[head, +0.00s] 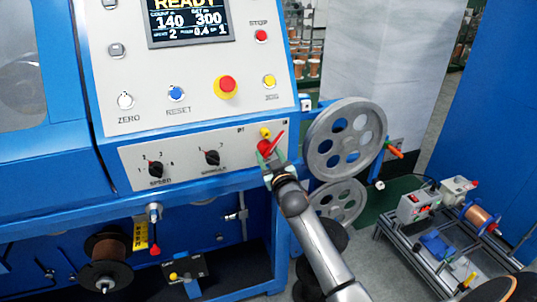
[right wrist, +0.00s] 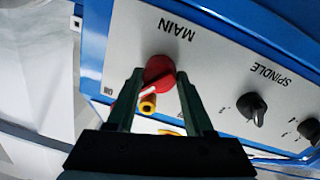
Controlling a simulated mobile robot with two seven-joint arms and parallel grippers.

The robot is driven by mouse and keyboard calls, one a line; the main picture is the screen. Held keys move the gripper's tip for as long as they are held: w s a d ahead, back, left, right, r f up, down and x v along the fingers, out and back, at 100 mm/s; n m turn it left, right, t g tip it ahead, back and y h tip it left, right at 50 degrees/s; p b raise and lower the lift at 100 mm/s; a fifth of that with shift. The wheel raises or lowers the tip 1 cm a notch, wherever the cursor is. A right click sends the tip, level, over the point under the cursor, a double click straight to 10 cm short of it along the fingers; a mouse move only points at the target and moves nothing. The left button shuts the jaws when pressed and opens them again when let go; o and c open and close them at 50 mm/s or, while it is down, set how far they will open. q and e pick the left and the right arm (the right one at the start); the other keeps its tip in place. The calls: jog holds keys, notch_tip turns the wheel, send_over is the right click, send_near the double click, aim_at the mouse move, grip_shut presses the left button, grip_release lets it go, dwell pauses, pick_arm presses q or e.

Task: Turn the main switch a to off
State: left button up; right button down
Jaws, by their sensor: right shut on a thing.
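The main switch (head: 264,147) is a red rotary knob on the lower grey panel of the blue machine, near the panel's right end. Its red lever points up and to the right in the head view. In the right wrist view the switch (right wrist: 160,70) sits beside the upside-down word MAIN. My right gripper (head: 273,166) is at the switch, its two dark fingers on either side of the red handle, shut on it. The fingers (right wrist: 159,78) hide part of the knob's sides. My left gripper is not in view.
Black SPEED (head: 156,170) and SPINDLE (head: 212,157) knobs share the panel. A yellow part (head: 265,132) sits just above the switch. A large grey pulley (head: 345,168) stands close to the right of my gripper. A cart (head: 455,262) with tools stands at right.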

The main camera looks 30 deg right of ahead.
jog(key=n, duration=0.4)
jog(key=shift+r, duration=0.2)
jog(key=n, duration=0.4)
jog(key=shift+n+t, duration=0.4)
jog(key=n, duration=0.4)
jog(key=shift+n+y, duration=0.3)
jog(key=shift+y, duration=0.1)
jog(key=shift+f+n, duration=0.1)
jog(key=shift+n, duration=2.1)
jog(key=shift+a, duration=0.1)
jog(key=shift+f, duration=0.1)
jog(key=shift+c, duration=1.4)
grip_release()
